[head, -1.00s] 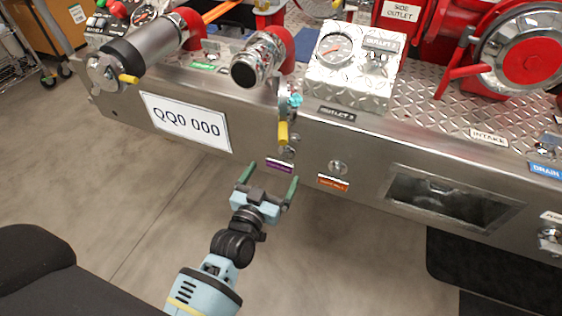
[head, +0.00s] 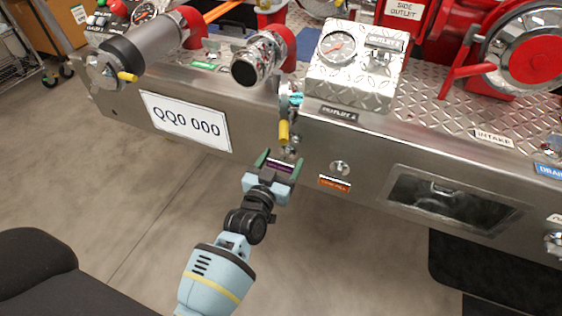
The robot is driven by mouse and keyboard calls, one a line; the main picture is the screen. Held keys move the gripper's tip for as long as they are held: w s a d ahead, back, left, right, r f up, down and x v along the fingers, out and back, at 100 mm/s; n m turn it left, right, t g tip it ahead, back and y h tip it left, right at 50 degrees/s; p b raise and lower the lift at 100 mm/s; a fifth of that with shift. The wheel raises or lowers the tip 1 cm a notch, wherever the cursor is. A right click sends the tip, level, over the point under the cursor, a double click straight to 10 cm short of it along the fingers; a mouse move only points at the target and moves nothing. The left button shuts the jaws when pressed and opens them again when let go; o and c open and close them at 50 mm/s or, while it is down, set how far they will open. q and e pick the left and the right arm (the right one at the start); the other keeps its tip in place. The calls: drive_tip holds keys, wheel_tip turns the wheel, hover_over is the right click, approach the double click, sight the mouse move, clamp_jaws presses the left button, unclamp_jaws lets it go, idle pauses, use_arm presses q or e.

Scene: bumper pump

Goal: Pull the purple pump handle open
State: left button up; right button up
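The purple-labelled pump handle is a small metal knob (head: 290,153) on the front of the steel bumper, just above a purple label (head: 280,168). It is partly hidden by my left gripper. My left gripper (head: 281,160) is open, with its two green fingers pointing at the bumper on either side of the purple label. The fingertips are close to the knob; I cannot tell whether they touch it. My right gripper is not in view.
A yellow-tipped lever (head: 284,132) hangs just above the knob. Another metal knob (head: 340,167) with an orange label (head: 334,184) is to the right. A recessed opening (head: 445,203) is farther right. The floor below the bumper is clear.

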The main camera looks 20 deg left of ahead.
sight(279, 165)
use_arm(q)
drive_tip(key=c, duration=0.8)
drive_tip(key=shift+o, duration=0.2)
drive_tip(key=s+p, duration=0.4)
drive_tip(key=s, duration=0.2)
drive_tip(key=shift+s+a+r, duration=0.1)
drive_tip(key=shift+s+a, duration=0.05)
drive_tip(key=shift+s, duration=0.15)
drive_tip(key=shift+s+f+p, duration=0.25)
drive_tip(key=shift+s+p, duration=0.1)
drive_tip(key=o, duration=1.1)
drive_tip(key=shift+s, duration=0.1)
drive_tip(key=shift+c, duration=0.2)
drive_tip(key=o, duration=0.3)
drive_tip(key=shift+s+r, duration=0.1)
drive_tip(key=shift+r, duration=0.05)
